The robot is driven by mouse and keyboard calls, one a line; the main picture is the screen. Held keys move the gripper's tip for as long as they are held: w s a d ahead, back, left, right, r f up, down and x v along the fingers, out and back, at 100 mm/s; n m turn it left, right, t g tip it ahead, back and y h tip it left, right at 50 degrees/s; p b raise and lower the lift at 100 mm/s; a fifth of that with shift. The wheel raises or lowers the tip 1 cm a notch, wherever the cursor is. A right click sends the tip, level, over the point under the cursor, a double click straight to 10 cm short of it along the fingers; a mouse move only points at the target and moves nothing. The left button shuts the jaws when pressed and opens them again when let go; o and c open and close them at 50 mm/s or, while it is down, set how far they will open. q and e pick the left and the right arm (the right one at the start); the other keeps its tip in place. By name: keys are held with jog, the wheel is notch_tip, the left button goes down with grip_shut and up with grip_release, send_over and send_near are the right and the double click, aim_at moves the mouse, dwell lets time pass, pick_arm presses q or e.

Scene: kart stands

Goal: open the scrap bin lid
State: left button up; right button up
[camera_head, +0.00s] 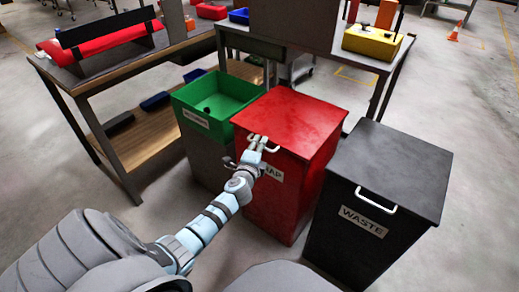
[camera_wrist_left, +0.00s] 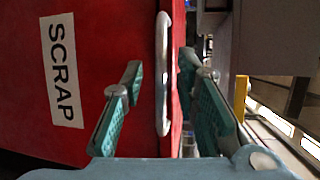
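The red scrap bin (camera_head: 280,205) stands between a green bin and a black bin. Its red lid (camera_head: 295,115) lies flat and closed on top. My left gripper (camera_head: 259,142) is at the lid's front edge, by the pale handle, and my arm covers part of the SCRAP label. In the left wrist view the handle (camera_wrist_left: 163,90) runs between the two fingers of my open left gripper (camera_wrist_left: 161,68), with a visible gap on each side. The SCRAP label (camera_wrist_left: 61,70) appears turned sideways there. My right gripper is not in view.
The black waste bin (camera_head: 375,190) with a closed lid stands close on the right. The open-topped green bin (camera_head: 193,137) stands close on the left with a small dark item inside. A workbench (camera_head: 135,60) is at the left, and a table with a yellow bin (camera_head: 372,42) stands behind.

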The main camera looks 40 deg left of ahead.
pick_arm(q)
jog(key=shift+w+a, duration=0.2)
jog(key=shift+w, duration=0.2)
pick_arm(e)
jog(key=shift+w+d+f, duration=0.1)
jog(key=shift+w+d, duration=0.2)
pick_arm(q)
grip_shut()
jog(key=shift+s+f, duration=0.1)
jog(key=shift+f, duration=0.05)
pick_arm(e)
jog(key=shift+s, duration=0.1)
